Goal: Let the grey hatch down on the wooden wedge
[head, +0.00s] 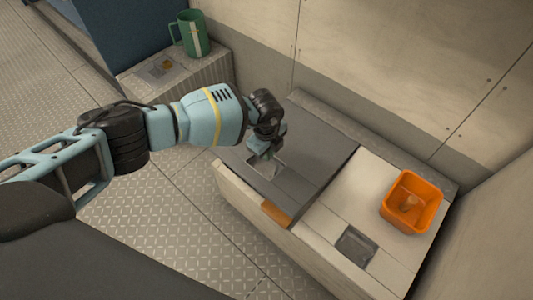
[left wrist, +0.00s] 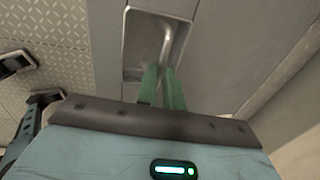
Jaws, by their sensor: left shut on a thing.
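The grey hatch (head: 325,153) lies nearly flat on the pale locker, its right edge showing as a dark line. A recess in its front part holds a metal bar handle, clear in the left wrist view (left wrist: 166,45). The wooden wedge (head: 276,213) is an orange-brown block at the hatch's front right corner; I cannot tell whether the hatch touches it. My left gripper (head: 264,156) reaches down into the recess, shut on the handle; its green fingers show in the left wrist view (left wrist: 162,88). The fingertips' contact is partly hidden. My right gripper is not in view.
An orange bin (head: 429,219) with a small brownish thing inside stands on the pale lid right of the hatch. That lid has its own square recess (head: 355,246). A green mug (head: 193,33) stands on a step at the back left. Walls close in behind and right.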

